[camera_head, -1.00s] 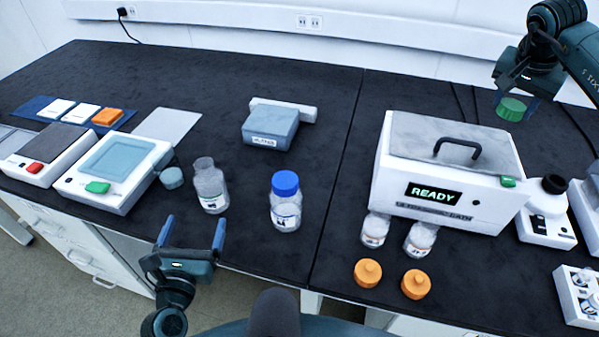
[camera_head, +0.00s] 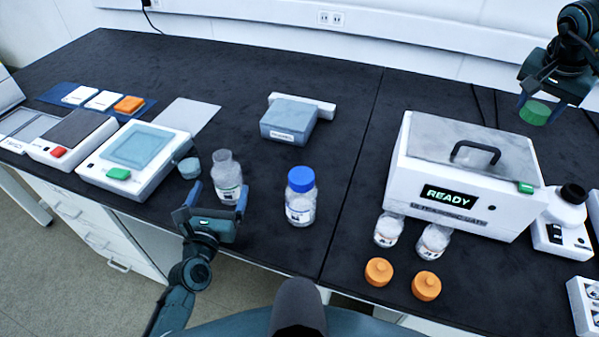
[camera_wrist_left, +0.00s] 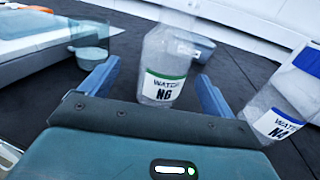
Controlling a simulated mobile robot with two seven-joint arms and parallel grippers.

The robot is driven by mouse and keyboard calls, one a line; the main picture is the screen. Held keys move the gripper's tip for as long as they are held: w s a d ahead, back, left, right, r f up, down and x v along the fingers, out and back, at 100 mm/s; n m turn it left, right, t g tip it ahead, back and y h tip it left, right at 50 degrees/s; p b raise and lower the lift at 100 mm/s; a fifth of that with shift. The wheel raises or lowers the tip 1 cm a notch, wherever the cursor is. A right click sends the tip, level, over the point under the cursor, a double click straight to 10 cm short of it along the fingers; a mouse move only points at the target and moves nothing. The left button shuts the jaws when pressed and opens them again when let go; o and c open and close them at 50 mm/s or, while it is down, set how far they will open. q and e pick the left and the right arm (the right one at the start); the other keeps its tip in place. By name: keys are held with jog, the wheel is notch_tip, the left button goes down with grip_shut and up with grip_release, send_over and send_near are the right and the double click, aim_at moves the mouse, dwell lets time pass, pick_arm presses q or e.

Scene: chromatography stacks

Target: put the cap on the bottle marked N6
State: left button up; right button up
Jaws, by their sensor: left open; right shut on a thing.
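The clear bottle marked N6 (camera_head: 226,174) stands upright and uncapped on the bench in the head view. Its green-edged label reads N6 in the left wrist view (camera_wrist_left: 165,82). My left gripper (camera_head: 213,192) is open, with its fingers on either side of the lower bottle but not visibly closed on it. My right gripper (camera_head: 545,100), at the upper right, is shut on a green cap (camera_head: 535,112) and holds it in the air beyond the white box. The right fingertips are partly hidden.
A blue-capped bottle (camera_head: 301,195), labelled N4 in the left wrist view (camera_wrist_left: 283,115), stands right of N6. A small beaker (camera_head: 189,168) is to its left. Two small jars, orange caps (camera_head: 378,271) and the READY box (camera_head: 466,175) lie further right.

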aim_at(228, 177)
pick_arm(q)
jog(key=shift+w+d+r+p, duration=0.1)
jog(key=shift+w+d+p, duration=0.2)
jog(key=shift+w, duration=1)
jog(key=shift+w+d+r+p, duration=0.1)
jog(key=shift+w+d, duration=0.25)
jog(key=shift+w, duration=0.9)
pick_arm(e)
jog(key=shift+r, duration=0.3)
